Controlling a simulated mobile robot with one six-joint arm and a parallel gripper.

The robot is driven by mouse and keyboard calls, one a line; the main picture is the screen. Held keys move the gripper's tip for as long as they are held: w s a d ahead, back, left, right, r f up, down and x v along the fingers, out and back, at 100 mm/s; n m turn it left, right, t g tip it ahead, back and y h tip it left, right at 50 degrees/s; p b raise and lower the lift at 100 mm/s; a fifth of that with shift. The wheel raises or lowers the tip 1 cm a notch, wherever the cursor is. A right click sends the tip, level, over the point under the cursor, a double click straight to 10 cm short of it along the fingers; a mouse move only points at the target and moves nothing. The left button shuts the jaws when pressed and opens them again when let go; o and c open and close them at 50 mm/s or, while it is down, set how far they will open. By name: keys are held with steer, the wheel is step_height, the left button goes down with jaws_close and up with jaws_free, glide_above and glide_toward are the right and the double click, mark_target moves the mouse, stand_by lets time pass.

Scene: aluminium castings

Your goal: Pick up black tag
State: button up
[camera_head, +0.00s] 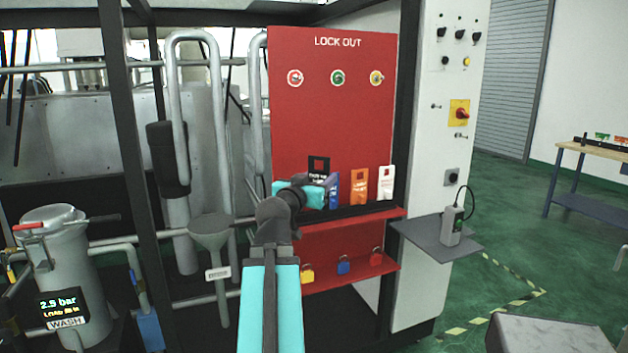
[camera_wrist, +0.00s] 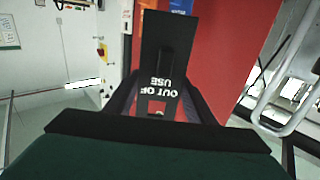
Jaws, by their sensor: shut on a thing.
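In the wrist view the black tag (camera_wrist: 165,60) appears upside down, reading "OUT OF USE", between the fingers. My gripper (camera_wrist: 158,105) is shut on it. In the head view my gripper (camera_head: 325,186) is at the shelf's left part. I cannot tell whether the tag touches the shelf.
Padlocks (camera_head: 343,267) sit on the lower shelf. A grey side shelf (camera_head: 415,236) holds a handheld device (camera_head: 451,226). A dark post (camera_head: 130,130) stands left.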

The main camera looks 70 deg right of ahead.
steer(key=shift+s+a+f+b, duration=0.1)
steer(key=shift+s+a+b, duration=0.75)
steer(key=shift+b, duration=0.8)
steer(key=shift+s+a+b, duration=0.65)
steer(key=shift+a+b, duration=0.4)
steer(key=shift+b, duration=0.6)
